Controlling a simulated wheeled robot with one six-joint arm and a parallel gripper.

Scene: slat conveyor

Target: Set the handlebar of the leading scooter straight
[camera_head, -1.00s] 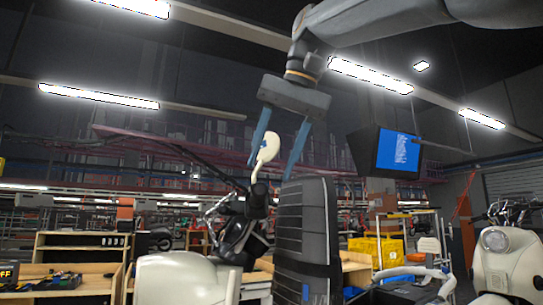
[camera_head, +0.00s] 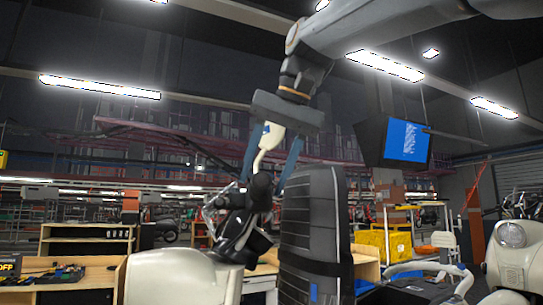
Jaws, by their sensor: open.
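The nearest scooter has a cream body (camera_head: 178,278) at the lower left and a dark handlebar end (camera_head: 258,192) above it. A cream mirror (camera_head: 270,138) on a short stalk rises from the handlebar. My gripper (camera_head: 262,180) points down from above with its two blue fingers apart. The mirror and stalk show between the fingers, and the fingertips are level with the handlebar end. I cannot tell whether they touch it. The rest of the handlebar is hard to make out, so its angle is unclear.
A tall black ribbed upright (camera_head: 312,238) stands close to the right of the handlebar. Another cream scooter (camera_head: 512,255) is at the right edge. Wooden benches (camera_head: 85,245), yellow bins (camera_head: 385,243) and a hanging screen (camera_head: 402,144) are behind.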

